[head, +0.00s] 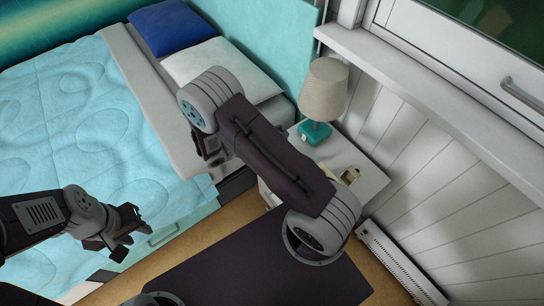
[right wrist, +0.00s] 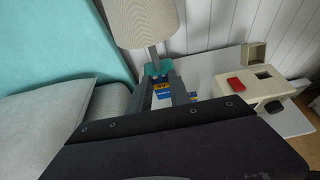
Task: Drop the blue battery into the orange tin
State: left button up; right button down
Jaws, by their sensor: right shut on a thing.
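In the right wrist view, the blue battery (right wrist: 161,87), with a yellow mark, is between the two fingers of my right gripper (right wrist: 161,75), which is shut on it. A small blue patch shows beyond the right finger; I cannot tell whether it is part of the battery. In the head view my right arm covers most of that gripper. My left gripper (head: 124,232) is over the bed's edge with its fingers apart and nothing seen between them. I see no orange tin in either view.
A lamp (head: 324,90) with a teal base stands on the white nightstand (head: 365,178). A beige box (right wrist: 268,88) with a red part is at the right in the wrist view. The bed (head: 80,130) fills the left. A heater (head: 400,262) runs along the wall.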

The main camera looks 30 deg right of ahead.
notch_tip(320, 180, down, 6)
jog(key=b, duration=0.5)
jog(key=shift+b, duration=0.3)
jog(key=c, duration=1.1)
grip_release()
